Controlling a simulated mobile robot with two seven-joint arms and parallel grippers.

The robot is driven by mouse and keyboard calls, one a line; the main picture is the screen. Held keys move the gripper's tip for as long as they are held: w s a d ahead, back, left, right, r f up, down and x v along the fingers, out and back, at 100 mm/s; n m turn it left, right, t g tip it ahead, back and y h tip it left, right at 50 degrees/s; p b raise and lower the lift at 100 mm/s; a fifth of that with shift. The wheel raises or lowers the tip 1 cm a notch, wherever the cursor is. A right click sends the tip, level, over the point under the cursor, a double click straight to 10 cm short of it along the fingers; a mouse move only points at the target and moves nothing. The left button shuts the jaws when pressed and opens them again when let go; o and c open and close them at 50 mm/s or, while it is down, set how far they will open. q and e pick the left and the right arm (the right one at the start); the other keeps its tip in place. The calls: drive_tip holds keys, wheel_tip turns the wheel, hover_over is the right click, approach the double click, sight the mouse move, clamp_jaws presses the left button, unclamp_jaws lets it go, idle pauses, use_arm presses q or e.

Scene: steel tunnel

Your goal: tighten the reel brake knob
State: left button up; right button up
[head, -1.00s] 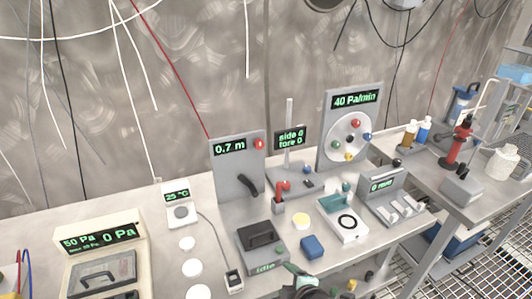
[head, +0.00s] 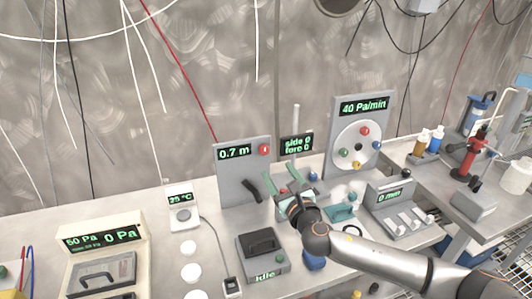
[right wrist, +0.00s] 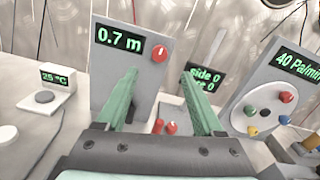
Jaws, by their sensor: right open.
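A round red knob (head: 264,150) with a pale mark sits at the upper right of an upright grey panel (head: 232,172) reading 0.7 m. No label shows that it is the reel brake knob. It also shows in the right wrist view (right wrist: 160,53), beyond and between the fingertips. A black handle (head: 252,190) is lower on this panel. My right gripper (head: 280,182) has green fingers, spread apart and empty, in front of the panel and below the red knob. In the right wrist view, its fingers (right wrist: 159,75) point at the panel. My left gripper is not in view.
A dark display (head: 297,145) on a post stands right of the panel. Beyond it is a board (head: 338,115) reading 40 Pa/min with a disc of coloured knobs. Small red parts (right wrist: 165,127) stand low between my fingers. A boxy device (head: 262,255) sits in front.

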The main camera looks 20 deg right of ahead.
sight(265, 151)
drive_tip(key=w, duration=0.5)
drive_tip(key=w+b, duration=0.1)
drive_tip(key=w, duration=0.4)
drive_tip(key=shift+w+a, duration=0.2)
drive_tip(key=shift+w, duration=0.15)
clamp_jaws()
